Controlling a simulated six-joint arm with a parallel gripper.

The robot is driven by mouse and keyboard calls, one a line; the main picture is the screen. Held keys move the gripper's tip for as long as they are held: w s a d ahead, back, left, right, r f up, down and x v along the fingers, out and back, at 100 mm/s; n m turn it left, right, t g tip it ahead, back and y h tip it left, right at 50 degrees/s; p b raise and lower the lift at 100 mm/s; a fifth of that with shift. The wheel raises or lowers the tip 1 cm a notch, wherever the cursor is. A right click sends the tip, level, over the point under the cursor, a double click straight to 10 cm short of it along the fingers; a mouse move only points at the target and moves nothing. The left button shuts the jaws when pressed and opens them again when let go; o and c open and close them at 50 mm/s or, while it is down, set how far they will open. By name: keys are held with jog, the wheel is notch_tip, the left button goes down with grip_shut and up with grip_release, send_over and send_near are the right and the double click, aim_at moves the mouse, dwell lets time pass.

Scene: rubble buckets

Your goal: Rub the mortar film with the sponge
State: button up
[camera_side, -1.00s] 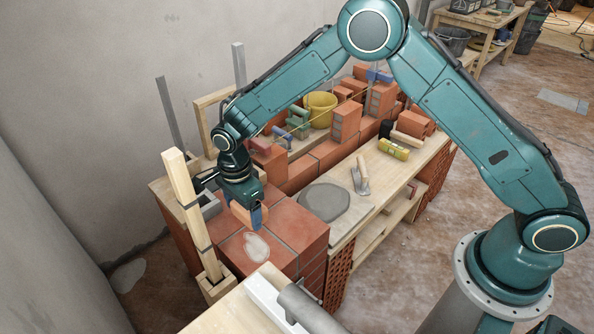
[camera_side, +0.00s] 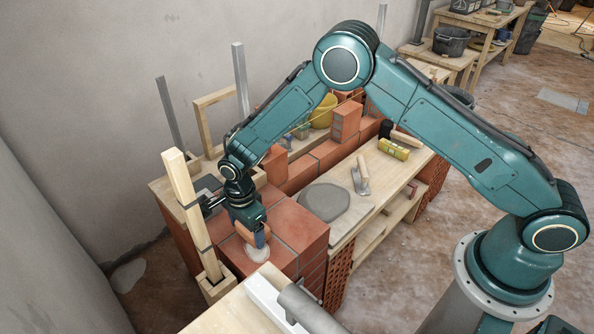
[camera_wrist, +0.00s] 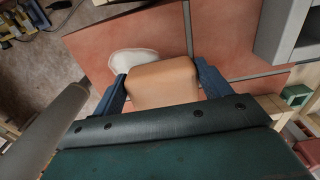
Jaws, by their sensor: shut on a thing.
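The sponge (camera_wrist: 163,80) is an orange-tan block. My gripper (camera_side: 257,243) is shut on it, with one blue finger on each side in the wrist view (camera_wrist: 160,88). The mortar film (camera_side: 257,254) is a pale grey-white patch on the red brick top near the front corner. In the side view the gripper and sponge are low over the film and cover part of it. In the wrist view the film (camera_wrist: 128,60) shows just beyond the sponge's far left corner. I cannot tell whether the sponge touches the brick.
A board with grey mortar (camera_side: 325,202), a trowel (camera_side: 361,181) and a yellow level (camera_side: 394,149) lie to the right. A grey pipe (camera_side: 308,307) lies in front.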

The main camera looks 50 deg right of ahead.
jog(key=shift+s+r, duration=0.1)
jog(key=shift+s, duration=2.2)
jog(key=shift+f, duration=0.6)
jog(key=shift+w, duration=0.15)
jog(key=shift+w, duration=2.15)
jog(key=shift+f, duration=0.1)
jog(key=shift+r, duration=0.8)
